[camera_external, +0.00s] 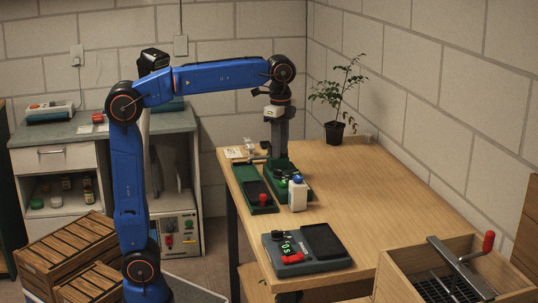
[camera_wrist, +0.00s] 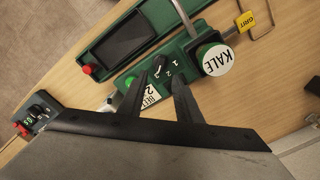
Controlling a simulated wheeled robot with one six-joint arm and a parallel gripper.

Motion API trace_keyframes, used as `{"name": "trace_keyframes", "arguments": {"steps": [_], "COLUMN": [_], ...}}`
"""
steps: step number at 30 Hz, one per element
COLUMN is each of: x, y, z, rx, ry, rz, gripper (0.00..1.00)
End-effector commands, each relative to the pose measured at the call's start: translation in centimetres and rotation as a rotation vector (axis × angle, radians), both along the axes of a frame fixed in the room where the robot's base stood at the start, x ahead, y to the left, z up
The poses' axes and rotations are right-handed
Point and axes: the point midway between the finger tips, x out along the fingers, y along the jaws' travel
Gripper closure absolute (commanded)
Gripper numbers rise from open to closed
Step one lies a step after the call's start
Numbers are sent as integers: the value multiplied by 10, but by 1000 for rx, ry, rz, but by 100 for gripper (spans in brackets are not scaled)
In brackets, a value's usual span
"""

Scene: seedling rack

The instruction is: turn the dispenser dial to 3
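The green dispenser (camera_wrist: 190,52) lies below my gripper in the wrist view, with a round white "KALE" lid (camera_wrist: 217,60) and a green button (camera_wrist: 131,82). Its small black dial (camera_wrist: 160,66) shows just beyond my fingertips, with the digits 1 and 2 beside it; I cannot make out a 3 or read the pointer surely. My gripper (camera_wrist: 160,78) is open, its two black fingers apart and pointing at the dial. I cannot tell whether they touch it. In the external view my gripper (camera_external: 278,152) points down over the dispenser (camera_external: 295,180), hiding part of it.
A dark green tray (camera_external: 259,197) with a red knob lies alongside the dispenser. A white bottle (camera_external: 297,194) stands close in front. A grey scale (camera_external: 305,252) with a lit display sits nearer the front. A potted plant (camera_external: 334,132) stands behind.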

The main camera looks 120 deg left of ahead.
Motion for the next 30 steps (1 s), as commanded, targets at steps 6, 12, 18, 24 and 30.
{"name": "trace_keyframes", "arguments": {"steps": [6,12,18,24,30], "x": [1,0,0,0,0], "y": [0,0,0,0,0], "z": [45,80,102,108,108], "rx": [2,1,1,0,0], "ry": [-3,-1,-1,0,0], "rz": [0,0,0,0,0], "gripper": [69,69,69,69,69]}}
